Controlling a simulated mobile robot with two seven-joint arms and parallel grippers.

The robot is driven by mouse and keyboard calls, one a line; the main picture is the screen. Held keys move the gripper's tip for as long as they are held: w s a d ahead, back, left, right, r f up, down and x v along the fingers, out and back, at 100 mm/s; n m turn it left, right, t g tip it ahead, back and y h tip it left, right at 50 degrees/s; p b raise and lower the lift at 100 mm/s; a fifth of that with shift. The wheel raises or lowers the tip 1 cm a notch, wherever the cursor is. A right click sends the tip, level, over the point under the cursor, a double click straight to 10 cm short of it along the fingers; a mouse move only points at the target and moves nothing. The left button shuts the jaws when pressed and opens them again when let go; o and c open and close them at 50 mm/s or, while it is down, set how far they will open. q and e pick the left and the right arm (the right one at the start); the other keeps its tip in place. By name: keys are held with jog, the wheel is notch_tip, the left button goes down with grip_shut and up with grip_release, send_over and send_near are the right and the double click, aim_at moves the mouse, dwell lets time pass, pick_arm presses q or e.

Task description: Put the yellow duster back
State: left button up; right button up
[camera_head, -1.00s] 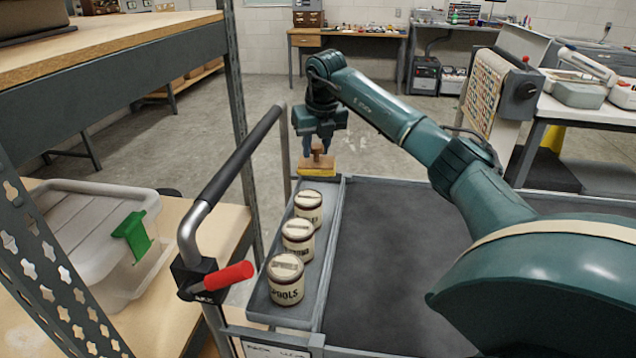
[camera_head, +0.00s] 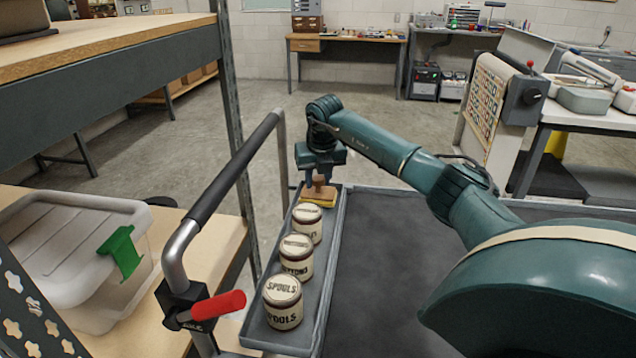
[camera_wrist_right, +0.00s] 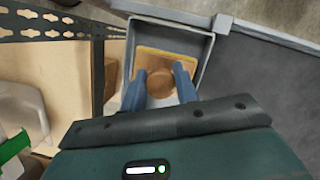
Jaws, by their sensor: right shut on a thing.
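The yellow duster (camera_head: 317,198) has a tan wooden block, a round knob and a yellow pad. My right gripper (camera_head: 319,181) is shut on its knob from above. The duster is at the far end of the long grey tray (camera_head: 333,254), behind the jars. In the right wrist view the duster (camera_wrist_right: 180,62) lies within the tray's walls (camera_wrist_right: 207,60), with the fingers (camera_wrist_right: 160,86) on both sides of the knob. I cannot tell whether the pad touches the tray floor. My left gripper is not in view.
Three lidded jars (camera_head: 283,302) stand in a row in the tray, the farthest close to the duster. The cart's dark top (camera_head: 400,270) is clear. A cart handle (camera_head: 230,175), a shelf post (camera_head: 230,110) and a lidded bin (camera_head: 80,250) are on the left.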

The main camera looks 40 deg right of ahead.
aim_at(322, 198)
jog(key=shift+f, duration=0.65)
jog(key=shift+f, duration=0.15)
jog(key=o, duration=1)
jog(key=shift+c, duration=0.2)
jog(key=shift+r, duration=0.55)
jog(key=v, duration=1.1)
jog(key=shift+s+a, duration=0.1)
